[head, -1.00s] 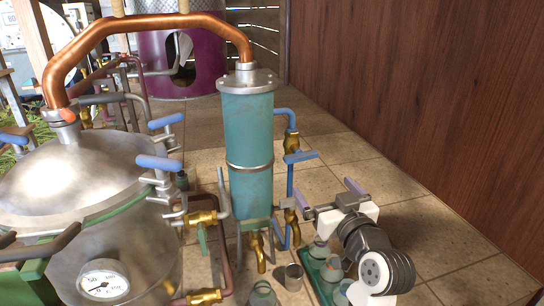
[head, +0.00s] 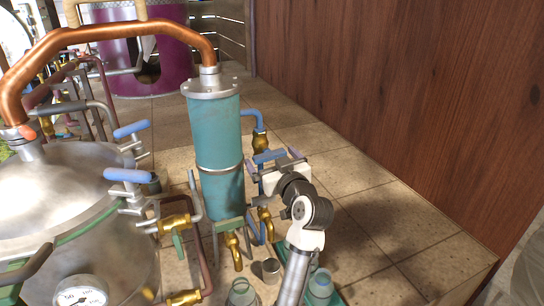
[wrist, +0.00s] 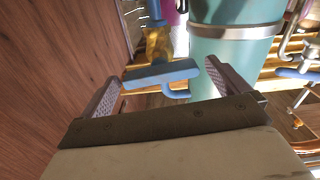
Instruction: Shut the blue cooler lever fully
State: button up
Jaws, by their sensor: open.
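The blue cooler lever (head: 266,156) sits on a brass valve (head: 261,141) in the blue pipe to the right of the teal cooler column (head: 215,145). In the wrist view the lever (wrist: 160,74) is a flat blue bar lying crosswise under the brass valve body (wrist: 158,45). My gripper (head: 274,162) is open at the lever's height. In the wrist view the lever spans much of the gap between my fingers (wrist: 162,76). Its left end looks close to the left finger; I cannot tell whether they touch. Nothing is held.
The metal still pot (head: 70,200) stands at the left, with other blue-handled levers (head: 130,175). A lower brass valve (head: 265,222), a small metal cup (head: 271,270) and jars (head: 320,283) are below my arm. Tiled floor is clear toward the wooden wall (head: 380,90).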

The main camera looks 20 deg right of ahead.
jog(key=shift+w, duration=0.2)
jog(key=c, duration=0.9)
jog(key=shift+m, duration=0.8)
jog(key=o, duration=0.9)
jog(key=s+b, duration=0.3)
jog(key=s, duration=1.1)
jog(key=shift+d, duration=0.2)
